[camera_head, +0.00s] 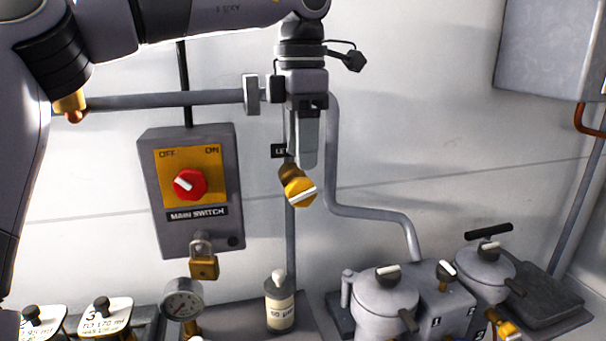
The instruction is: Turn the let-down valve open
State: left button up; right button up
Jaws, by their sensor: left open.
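A yellow valve knob (299,191) with a white line across its face sits on the wall pipework, right of the main switch box. A small black label (279,151) above it is partly hidden by my gripper, and only its first letters show. My left gripper (306,158) points downward, open and seen edge-on, with its fingers just above and in front of the knob. Nothing shows between its fingers. I cannot tell whether it touches the knob. My right gripper is out of view.
The main switch box (190,240) with a red dial (190,184) and a brass padlock (204,266) is left of the valve. Below are a gauge (183,299), a bottle (279,306) and lidded pots (385,293).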

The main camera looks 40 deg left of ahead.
aim_at(301, 178)
pick_arm(q)
jog(key=shift+w, duration=0.15)
jog(key=shift+a+f, duration=0.1)
jog(key=shift+f, duration=3.4)
